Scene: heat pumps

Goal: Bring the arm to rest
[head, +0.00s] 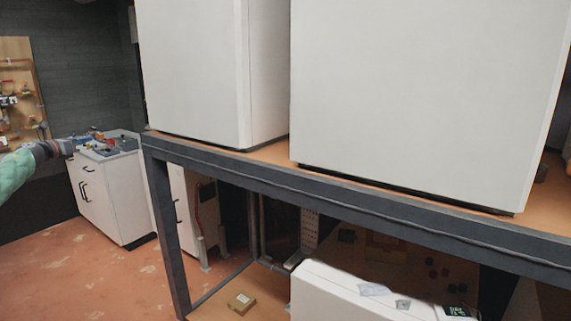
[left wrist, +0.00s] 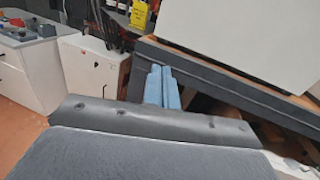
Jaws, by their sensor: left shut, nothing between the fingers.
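My left arm (head: 18,168), in a pale green sleeve, comes in from the left edge of the head view. My left gripper (head: 72,147) is at its end, in front of the white cabinet with tools on top. In the left wrist view its two blue fingers (left wrist: 162,86) lie side by side, shut and empty. They point towards the dark table frame, and no contact shows. My right arm and gripper are in neither view.
Two large white units (head: 420,85) stand on a dark-framed table (head: 300,178). A white unit (head: 345,290) and a small cardboard box (head: 241,302) are low down by it. A white cabinet (head: 112,200) stands at left. The reddish floor (head: 80,270) is clear at left front.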

